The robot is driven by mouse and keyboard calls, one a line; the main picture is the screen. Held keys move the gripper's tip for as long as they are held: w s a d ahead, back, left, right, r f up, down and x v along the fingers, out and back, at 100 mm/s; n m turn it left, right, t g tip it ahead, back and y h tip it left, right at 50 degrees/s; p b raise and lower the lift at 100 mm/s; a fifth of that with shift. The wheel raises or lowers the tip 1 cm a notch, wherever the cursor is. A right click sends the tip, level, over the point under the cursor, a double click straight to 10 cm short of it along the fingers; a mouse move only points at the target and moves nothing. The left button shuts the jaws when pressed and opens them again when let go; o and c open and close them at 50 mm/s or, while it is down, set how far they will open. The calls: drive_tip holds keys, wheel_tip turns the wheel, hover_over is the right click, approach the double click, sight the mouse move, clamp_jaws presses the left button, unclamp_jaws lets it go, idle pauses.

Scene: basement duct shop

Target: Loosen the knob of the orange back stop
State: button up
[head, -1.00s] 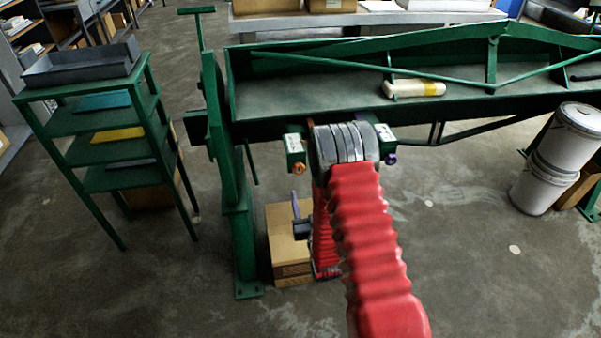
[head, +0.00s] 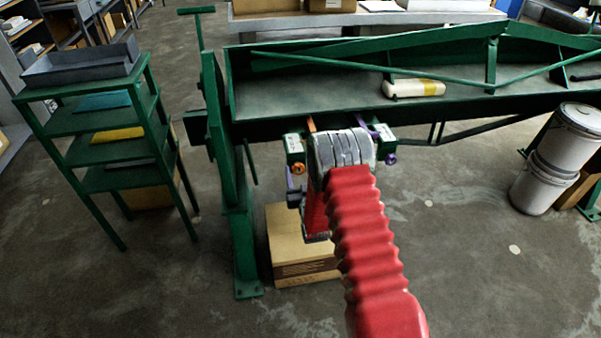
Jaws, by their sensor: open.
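The orange back stop (head: 311,124) shows as a short orange strip at the front edge of the green brake, with a pale-labelled green block (head: 294,146) beside it. Its orange knob (head: 298,168) hangs just under the block. My gripper (head: 291,180) is open and points upward just below the orange knob, partly hidden behind my red-sleeved arm. I cannot tell whether its fingers straddle or touch the knob. A second back stop with a purple strip (head: 373,127) and purple knob (head: 390,159) sits to the right, partly behind my arm.
A cardboard box (head: 300,262) stands on the floor below the gripper, next to the green brake leg (head: 243,245). A green shelf rack (head: 105,140) stands left. White buckets (head: 555,160) stand right. A white-and-yellow object (head: 414,88) lies on the brake.

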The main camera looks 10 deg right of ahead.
drive_tip(key=c, duration=0.9)
drive_tip(key=shift+d, duration=0.25)
drive_tip(key=shift+c, duration=0.5)
drive_tip(key=shift+a, duration=0.2)
